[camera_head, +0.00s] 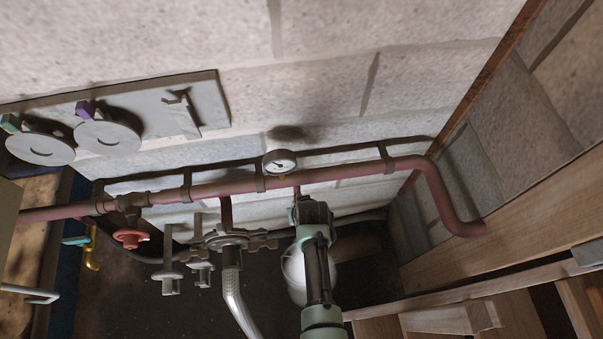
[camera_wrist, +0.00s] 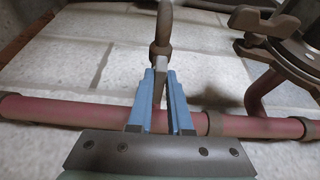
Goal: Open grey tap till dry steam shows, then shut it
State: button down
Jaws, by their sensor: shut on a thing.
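My gripper (camera_head: 311,213) is in front of the pink pipe (camera_head: 335,174) in the head view, under the round gauge (camera_head: 280,161). In the wrist view my gripper (camera_wrist: 161,76) has its blue fingers close together on a small grey piece, which looks like the grey tap's handle (camera_wrist: 161,84). A dark curved spout (camera_wrist: 163,28) extends beyond the fingertips. The grey tap is mostly hidden by my gripper in the head view. I can make out no steam in either view.
A branching valve fitting (camera_head: 228,238) with a silver hose (camera_head: 240,305) is left of my gripper. A red tap (camera_head: 130,238) hangs further left. Wall panel dials (camera_head: 106,137) are at upper left. Wooden beams (camera_head: 510,235) close off the right side.

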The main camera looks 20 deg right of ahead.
dwell(0.4)
jog(key=c, duration=0.8)
grip_release()
jog(key=shift+c, duration=0.2)
jog(key=p+v, duration=0.2)
jog(key=v, duration=1.1)
jog(key=shift+w+d, duration=0.1)
jog(key=shift+d, duration=0.05)
